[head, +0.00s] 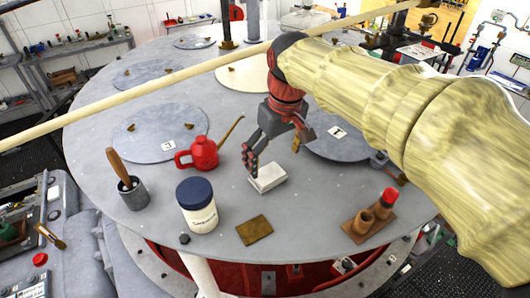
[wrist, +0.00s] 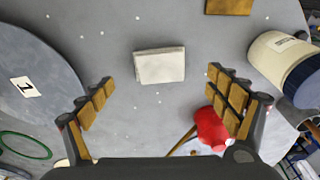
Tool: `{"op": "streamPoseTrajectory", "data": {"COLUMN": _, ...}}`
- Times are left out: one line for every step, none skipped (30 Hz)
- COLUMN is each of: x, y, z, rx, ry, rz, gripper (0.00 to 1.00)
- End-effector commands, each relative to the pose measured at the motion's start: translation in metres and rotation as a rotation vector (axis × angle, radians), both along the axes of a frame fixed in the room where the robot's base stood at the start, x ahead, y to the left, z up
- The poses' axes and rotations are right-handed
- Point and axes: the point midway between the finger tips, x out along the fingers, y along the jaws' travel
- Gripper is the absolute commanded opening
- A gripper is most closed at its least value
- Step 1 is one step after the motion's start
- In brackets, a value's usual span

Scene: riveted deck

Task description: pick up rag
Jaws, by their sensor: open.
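The rag (head: 268,180) looks like a pale, folded, block-shaped cloth lying flat on the round grey deck. In the wrist view the rag (wrist: 160,66) lies between the lines of the two fingers, at about the level of their tips. My gripper (head: 274,153) hangs just above and behind the rag in the head view, fingers pointing down. In the wrist view my gripper (wrist: 161,80) is open, with its brown-padded fingers spread wide and nothing between the pads. No finger visibly touches the rag.
A red oil can (head: 203,153) and a blue-lidded white jar (head: 198,208) stand left of the rag. A brown flat square (head: 254,230) lies in front. A wooden holder with a red-topped piece (head: 370,222) stands right. Bare deck surrounds the rag.

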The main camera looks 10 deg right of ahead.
Motion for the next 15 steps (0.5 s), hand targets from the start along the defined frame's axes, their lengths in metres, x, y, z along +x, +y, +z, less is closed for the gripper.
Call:
{"op": "streamPoseTrajectory", "data": {"x": 0.005, "y": 0.003, "z": 0.005, "rx": -0.001, "ry": 0.007, "rz": 0.011, "gripper": 0.89}}
{"op": "streamPoseTrajectory", "data": {"x": 0.006, "y": 0.005, "z": 0.005, "rx": -0.002, "ry": 0.011, "rz": 0.016, "gripper": 0.89}}
{"op": "streamPoseTrajectory", "data": {"x": 0.008, "y": 0.006, "z": 0.003, "rx": -0.002, "ry": 0.014, "rz": 0.019, "gripper": 0.89}}
{"op": "streamPoseTrajectory", "data": {"x": 0.009, "y": 0.007, "z": 0.000, "rx": -0.002, "ry": 0.017, "rz": 0.021, "gripper": 0.89}}
{"op": "streamPoseTrajectory", "data": {"x": 0.009, "y": 0.007, "z": -0.003, "rx": -0.003, "ry": 0.017, "rz": 0.022, "gripper": 0.89}}
{"op": "streamPoseTrajectory", "data": {"x": 0.010, "y": 0.007, "z": -0.007, "rx": -0.003, "ry": 0.017, "rz": 0.023, "gripper": 0.89}}
{"op": "streamPoseTrajectory", "data": {"x": 0.010, "y": 0.007, "z": -0.010, "rx": -0.003, "ry": 0.018, "rz": 0.022, "gripper": 0.89}}
{"op": "streamPoseTrajectory", "data": {"x": 0.010, "y": 0.008, "z": -0.014, "rx": -0.003, "ry": 0.017, "rz": 0.022, "gripper": 0.89}}
{"op": "streamPoseTrajectory", "data": {"x": 0.011, "y": 0.008, "z": -0.018, "rx": -0.003, "ry": 0.017, "rz": 0.022, "gripper": 0.89}}
{"op": "streamPoseTrajectory", "data": {"x": 0.011, "y": 0.008, "z": -0.021, "rx": -0.003, "ry": 0.017, "rz": 0.022, "gripper": 0.89}}
{"op": "streamPoseTrajectory", "data": {"x": 0.012, "y": 0.008, "z": -0.024, "rx": -0.003, "ry": 0.018, "rz": 0.022, "gripper": 0.89}}
{"op": "streamPoseTrajectory", "data": {"x": 0.013, "y": 0.008, "z": -0.027, "rx": -0.003, "ry": 0.018, "rz": 0.022, "gripper": 0.89}}
{"op": "streamPoseTrajectory", "data": {"x": 0.013, "y": 0.008, "z": -0.030, "rx": -0.003, "ry": 0.018, "rz": 0.021, "gripper": 0.89}}
{"op": "streamPoseTrajectory", "data": {"x": 0.014, "y": 0.008, "z": -0.034, "rx": -0.004, "ry": 0.019, "rz": 0.021, "gripper": 0.89}}
{"op": "streamPoseTrajectory", "data": {"x": 0.015, "y": 0.008, "z": -0.040, "rx": -0.003, "ry": 0.018, "rz": 0.021, "gripper": 0.89}}
